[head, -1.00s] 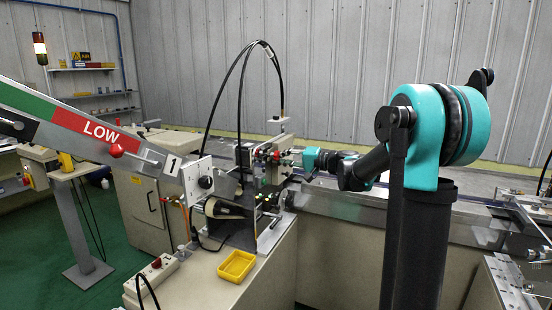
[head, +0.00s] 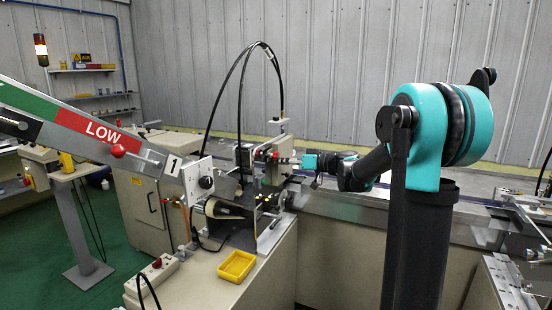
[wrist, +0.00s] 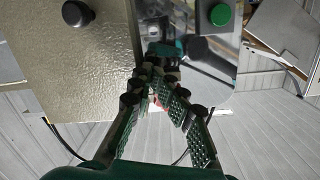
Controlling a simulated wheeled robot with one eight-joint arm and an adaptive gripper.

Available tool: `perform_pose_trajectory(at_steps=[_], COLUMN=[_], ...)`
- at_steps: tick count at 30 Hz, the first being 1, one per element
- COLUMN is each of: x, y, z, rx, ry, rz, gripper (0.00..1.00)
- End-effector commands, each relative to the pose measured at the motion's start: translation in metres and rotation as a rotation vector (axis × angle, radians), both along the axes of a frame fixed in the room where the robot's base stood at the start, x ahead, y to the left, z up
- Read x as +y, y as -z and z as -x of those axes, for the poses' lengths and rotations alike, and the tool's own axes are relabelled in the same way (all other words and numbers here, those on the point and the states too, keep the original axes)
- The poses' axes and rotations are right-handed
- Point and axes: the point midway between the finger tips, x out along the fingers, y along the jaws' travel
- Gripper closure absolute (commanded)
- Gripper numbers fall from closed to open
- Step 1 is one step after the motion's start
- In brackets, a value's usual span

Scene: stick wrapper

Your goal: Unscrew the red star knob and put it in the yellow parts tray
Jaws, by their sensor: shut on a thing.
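The red star knob (head: 276,157) is on the wrapper's upright head in the head view, small and partly covered by my gripper (head: 290,160). My gripper reaches it from the right, with the arm roughly level. In the wrist view my gripper (wrist: 158,80) has its fingers drawn together in front of a shiny metal plate. Only a trace of red shows between them, and most of the knob is hidden. I cannot tell how far the knob is turned. The yellow parts tray (head: 237,266) sits on the bench below, at the front, and looks empty.
The sloping LOW chute (head: 95,128) with a red ball knob (head: 118,151) stands at the left. Black hoses (head: 212,112) arch over the wrapper. A power strip (head: 152,276) lies left of the tray. A green button (wrist: 220,15) is close to my gripper.

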Motion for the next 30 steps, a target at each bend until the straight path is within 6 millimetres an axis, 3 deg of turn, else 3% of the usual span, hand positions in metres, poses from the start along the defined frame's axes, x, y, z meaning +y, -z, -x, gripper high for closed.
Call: perform_pose_trajectory(at_steps=[1,2,6,11,30], x=[0.0079,0.0078,0.0078,0.0078,0.0079], y=[-0.0306,-0.0306,-0.0305,-0.0306,-0.0305], z=[-0.0048,-0.0049,-0.0054,-0.0058,-0.0050], rx=[-0.002,-0.002,-0.001,0.071,0.815], ry=[-0.004,-0.004,-0.003,0.001,0.038], rz=[-0.101,-0.101,-0.101,-0.132,-0.439], gripper=[1.00,0.81,0.66,0.65,0.57])
